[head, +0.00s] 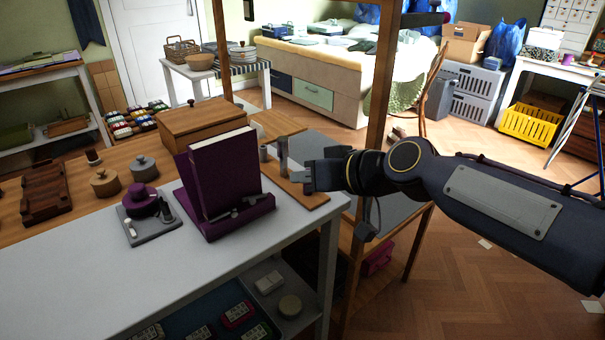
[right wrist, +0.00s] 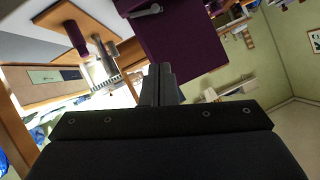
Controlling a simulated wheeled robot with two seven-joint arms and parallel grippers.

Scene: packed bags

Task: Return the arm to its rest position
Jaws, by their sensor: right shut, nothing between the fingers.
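My right arm (head: 500,200) comes in from the right in the head view. Its gripper (head: 308,176) is over the right end of the worktop, just right of the purple book stand. In the right wrist view the two fingers (right wrist: 160,85) are together with nothing between them. The purple book (head: 226,175) stands upright on its purple stand (head: 240,215); purple surfaces also show beyond the fingers in the right wrist view (right wrist: 185,40). A small upright grey post (head: 283,155) stands beside the fingertips; I cannot tell whether they touch. My left gripper is out of view.
A wooden post (head: 380,80) rises close to my right arm. Open floor (head: 470,270) lies at the lower right.

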